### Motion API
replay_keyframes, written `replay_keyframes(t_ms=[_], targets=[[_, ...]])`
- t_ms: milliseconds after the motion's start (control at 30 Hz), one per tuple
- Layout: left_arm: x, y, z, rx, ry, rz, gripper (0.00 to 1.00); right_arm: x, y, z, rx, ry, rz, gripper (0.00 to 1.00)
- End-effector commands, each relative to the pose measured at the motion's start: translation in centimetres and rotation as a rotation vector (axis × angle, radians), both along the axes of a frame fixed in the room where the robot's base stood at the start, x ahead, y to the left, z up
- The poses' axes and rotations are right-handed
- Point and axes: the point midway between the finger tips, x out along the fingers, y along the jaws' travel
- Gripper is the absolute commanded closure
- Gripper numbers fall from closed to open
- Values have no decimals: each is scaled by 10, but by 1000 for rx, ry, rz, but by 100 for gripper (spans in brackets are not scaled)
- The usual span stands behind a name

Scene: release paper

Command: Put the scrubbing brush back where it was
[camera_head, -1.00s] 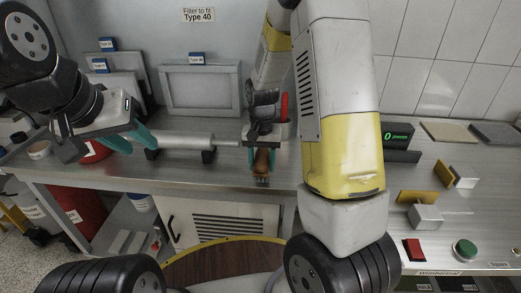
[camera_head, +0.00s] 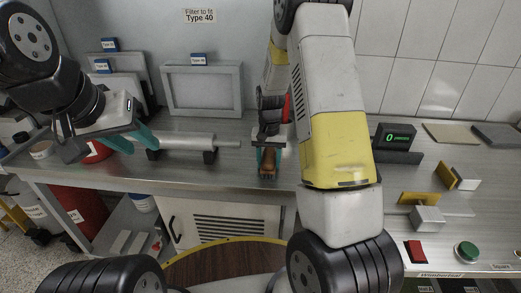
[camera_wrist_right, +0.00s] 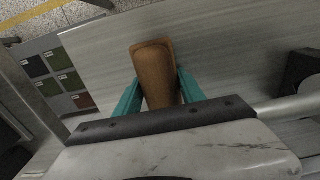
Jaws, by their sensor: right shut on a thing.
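The scrubbing brush shows as a brown wooden piece (camera_head: 267,160) near the bench's front edge in the head view. In the right wrist view its brown body (camera_wrist_right: 156,68) stands between the teal fingers. My right gripper (camera_head: 267,156) is shut on it; its fingers also show in the right wrist view (camera_wrist_right: 153,88). My left gripper (camera_head: 137,124) is open and empty above the bench at the left, near the grey roller (camera_head: 185,140).
A red object (camera_head: 286,108) stands behind my right gripper, partly hidden by my arm. A grey framed filter (camera_head: 203,90) leans on the back wall. A display (camera_head: 396,137), a red button (camera_head: 415,250) and a green button (camera_head: 466,252) are at the right.

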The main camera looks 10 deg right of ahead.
Motion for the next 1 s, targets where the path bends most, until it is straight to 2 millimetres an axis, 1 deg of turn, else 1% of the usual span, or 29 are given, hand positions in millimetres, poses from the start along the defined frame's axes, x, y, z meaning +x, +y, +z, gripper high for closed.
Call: replay_keyframes(t_ms=[67, 100, 167, 200, 467, 600, 667, 767, 1000], targets=[[0, 0, 0, 0, 0, 0, 64, 0, 0, -3, 0, 1, 0, 97], [0, 0, 0, 0, 0, 0, 64, 0, 0, -2, 0, 0, 0, 47], [0, 0, 0, 0, 0, 0, 64, 0, 0, -2, 0, 0, 0, 36], [0, 0, 0, 0, 0, 0, 64, 0, 0, -2, 0, 0, 0, 31], [0, 0, 0, 0, 0, 0, 64, 0, 0, -2, 0, 0, 0, 31], [0, 0, 0, 0, 0, 0, 64, 0, 0, 5, 0, -2, 0, 31], [0, 0, 0, 0, 0, 0, 64, 1, 0, 13, 1, -4, 0, 31], [0, 0, 0, 0, 0, 0, 64, 1, 1, 32, 1, -5, 0, 31], [0, 0, 0, 0, 0, 0, 64, 1, 1, 84, 1, -4, 0, 31]])
